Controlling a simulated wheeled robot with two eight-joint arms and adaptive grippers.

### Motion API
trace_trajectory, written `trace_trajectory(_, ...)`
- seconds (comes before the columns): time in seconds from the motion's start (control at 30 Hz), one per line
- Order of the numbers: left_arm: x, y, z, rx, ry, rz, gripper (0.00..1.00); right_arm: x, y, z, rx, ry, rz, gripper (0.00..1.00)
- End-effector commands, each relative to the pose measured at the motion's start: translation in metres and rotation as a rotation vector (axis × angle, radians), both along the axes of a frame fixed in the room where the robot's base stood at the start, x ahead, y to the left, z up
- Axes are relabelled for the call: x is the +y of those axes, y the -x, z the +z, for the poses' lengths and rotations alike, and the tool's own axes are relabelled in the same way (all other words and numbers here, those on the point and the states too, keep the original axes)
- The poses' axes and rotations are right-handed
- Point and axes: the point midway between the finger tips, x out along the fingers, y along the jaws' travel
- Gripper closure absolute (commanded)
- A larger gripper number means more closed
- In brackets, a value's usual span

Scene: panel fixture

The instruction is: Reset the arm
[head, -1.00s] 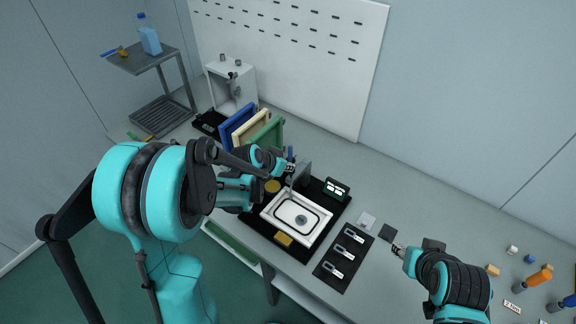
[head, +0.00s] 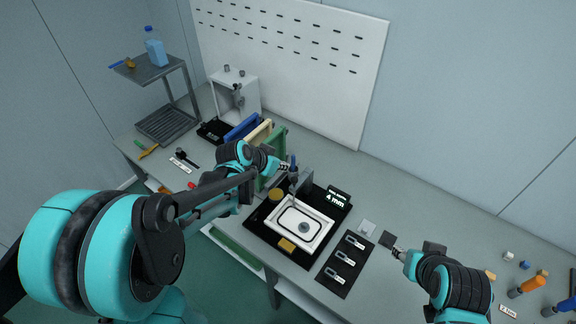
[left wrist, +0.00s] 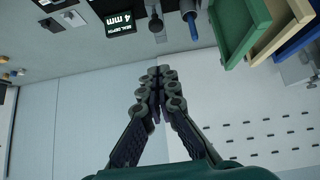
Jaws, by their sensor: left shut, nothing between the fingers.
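My left gripper (head: 286,167) is above the bench beside the green framed panel. In the left wrist view its fingers (left wrist: 158,75) are shut together with nothing between them. My left arm reaches in from the lower left. A white framed panel (head: 275,231) with a black rounded outline and a grey disc lies on the black fixture (head: 258,221). A small display (head: 338,197) behind it reads "4 mm"; it also shows in the left wrist view (left wrist: 120,20). My right gripper (head: 397,252) is low near a dark square on the bench; its fingers are too small to judge.
Blue, cream and green framed panels (head: 270,148) stand in a rack close to my left gripper. A black mat (head: 333,286) with several labelled pieces lies right of the fixture. Screwdrivers (head: 530,284) lie far right. A white cabinet (head: 247,84) stands at the back left.

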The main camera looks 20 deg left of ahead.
Motion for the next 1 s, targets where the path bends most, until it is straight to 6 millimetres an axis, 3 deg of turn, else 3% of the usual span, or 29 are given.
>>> trace_trajectory(0.23,0.006,0.014,0.017,0.001,0.0,0.0,1.0,0.0,0.0,0.005,0.0,0.0,0.0,0.6)
trace_trajectory(0.47,0.005,0.018,0.016,0.004,-0.001,0.003,1.0,0.0,0.0,0.001,0.0,0.0,0.0,0.6)
trace_trajectory(0.57,0.0,0.031,0.01,0.019,-0.003,0.022,1.0,0.0,0.0,-0.011,0.0,0.0,0.0,0.6)
trace_trajectory(0.67,-0.007,0.058,-0.002,0.045,-0.011,0.061,1.0,0.0,0.0,-0.034,0.0,0.0,0.0,0.6)
trace_trajectory(0.8,-0.016,0.108,-0.026,0.083,-0.024,0.144,1.0,0.0,0.0,-0.071,0.0,0.0,0.0,0.6)
trace_trajectory(1.0,-0.018,0.172,-0.065,0.108,-0.043,0.259,1.0,0.0,0.0,-0.114,0.0,0.0,0.0,0.6)
